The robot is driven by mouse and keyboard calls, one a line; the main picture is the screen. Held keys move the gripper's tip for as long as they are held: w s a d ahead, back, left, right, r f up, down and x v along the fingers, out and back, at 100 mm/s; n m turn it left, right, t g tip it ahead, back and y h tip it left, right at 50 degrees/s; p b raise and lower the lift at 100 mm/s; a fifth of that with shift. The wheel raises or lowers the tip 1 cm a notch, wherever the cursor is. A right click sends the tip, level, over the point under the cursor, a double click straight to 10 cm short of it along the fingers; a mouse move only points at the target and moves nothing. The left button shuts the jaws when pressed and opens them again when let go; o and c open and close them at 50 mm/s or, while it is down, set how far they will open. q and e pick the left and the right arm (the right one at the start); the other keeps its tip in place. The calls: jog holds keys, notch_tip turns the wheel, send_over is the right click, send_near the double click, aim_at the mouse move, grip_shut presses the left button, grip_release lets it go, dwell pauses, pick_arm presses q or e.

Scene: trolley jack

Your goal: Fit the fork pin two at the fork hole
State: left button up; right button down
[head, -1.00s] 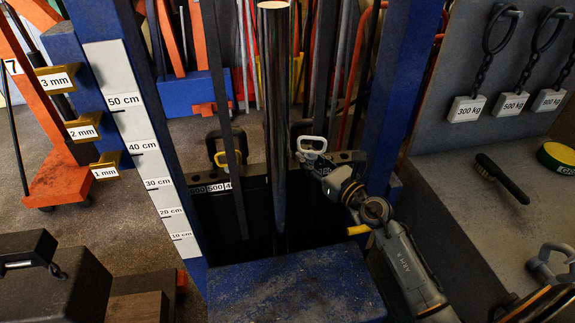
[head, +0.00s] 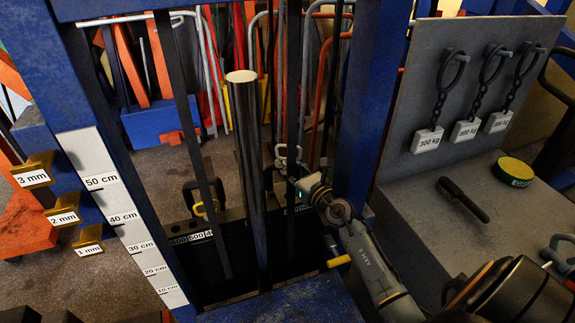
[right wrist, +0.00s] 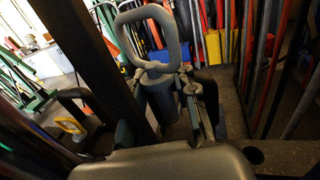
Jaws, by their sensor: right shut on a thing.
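A pin with a pale grey loop handle (head: 287,157) is held by my right gripper (head: 300,186), which is shut on it beside the tall steel column. In the right wrist view the loop handle (right wrist: 160,40) stands above the gripper (right wrist: 192,95); the pin's lower part is hidden, so I cannot tell whether it is in a hole. A dark round hole (right wrist: 254,156) shows at the lower right there. My left gripper is not in view.
The steel column (head: 246,150) and blue frame post (head: 366,100) stand close to my right arm. A centimetre scale (head: 120,215) is at left. The grey bench (head: 500,245) at right bears a brush (head: 463,199) and a round green-and-yellow tin (head: 515,170).

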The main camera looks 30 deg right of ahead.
jog(key=shift+r, duration=0.15)
jog(key=shift+f, duration=0.25)
jog(key=b, duration=0.5)
send_over(288, 195)
jog(key=f, duration=0.5)
jog(key=shift+s+a+f, duration=0.25)
jog(key=shift+s, duration=0.15)
jog(key=shift+h+p, duration=0.4)
jog(key=shift+p, duration=0.15)
dwell(0.7)
jog(key=shift+f+b, duration=2.75)
jog(key=shift+f, duration=0.2)
jog(key=c, duration=1)
grip_release()
jog(key=shift+a, duration=0.1)
jog(key=shift+o, duration=0.3)
